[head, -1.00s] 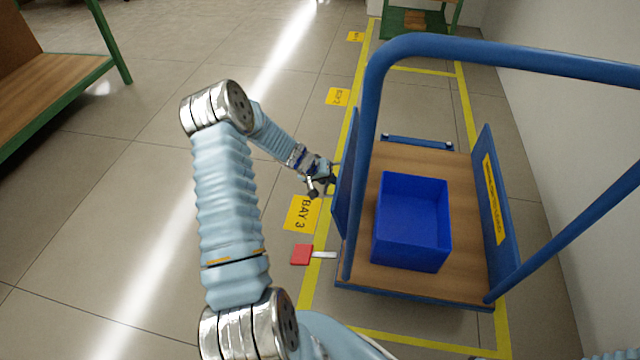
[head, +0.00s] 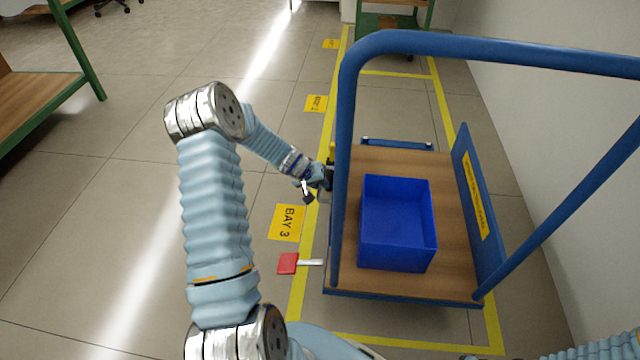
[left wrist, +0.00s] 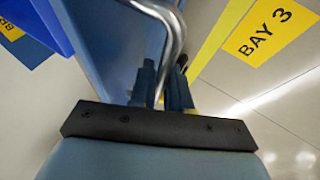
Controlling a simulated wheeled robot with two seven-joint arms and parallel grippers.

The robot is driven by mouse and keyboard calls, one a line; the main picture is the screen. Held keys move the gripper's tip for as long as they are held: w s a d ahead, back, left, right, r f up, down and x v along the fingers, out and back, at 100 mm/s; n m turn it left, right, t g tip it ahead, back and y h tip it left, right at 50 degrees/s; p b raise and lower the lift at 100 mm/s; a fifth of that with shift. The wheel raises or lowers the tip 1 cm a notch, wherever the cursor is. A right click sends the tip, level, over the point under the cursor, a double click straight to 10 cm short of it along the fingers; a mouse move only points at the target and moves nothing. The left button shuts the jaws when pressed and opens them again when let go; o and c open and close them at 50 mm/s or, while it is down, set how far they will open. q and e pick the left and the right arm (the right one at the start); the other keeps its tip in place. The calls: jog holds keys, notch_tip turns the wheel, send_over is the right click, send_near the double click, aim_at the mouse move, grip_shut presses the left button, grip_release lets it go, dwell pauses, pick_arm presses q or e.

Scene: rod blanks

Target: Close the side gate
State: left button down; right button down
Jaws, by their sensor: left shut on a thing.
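A blue platform cart (head: 455,285) with a wooden deck stands at the right. Its near-left side gate is a blue panel, mostly hidden behind the cart's blue handle post in the head view. In the left wrist view the gate (left wrist: 112,45) fills the upper left, with a bent metal bar (left wrist: 177,30) in front of it. My left gripper (head: 322,178) is at the gate on the cart's left side, its fingers (left wrist: 165,85) shut around the metal bar. The exact tilt of the gate is hard to tell. My right gripper is not in view.
A blue bin (head: 397,220) stands on the deck, and the opposite side panel (head: 470,185) is upright. A red tag (head: 288,263) with a white strip lies on the floor left of the cart. A wall runs along the right; floor at the left is open.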

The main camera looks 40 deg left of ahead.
pick_arm(q)
jog(key=shift+w+d, duration=0.1)
jog(key=shift+d, duration=0.05)
jog(key=c, duration=1.2)
grip_release()
jog(key=shift+o, duration=0.2)
jog(key=shift+r, duration=0.1)
jog(key=p+v, duration=0.1)
jog(key=v, duration=1.2)
jog(key=shift+s+r, duration=0.2)
jog(key=shift+r, duration=0.05)
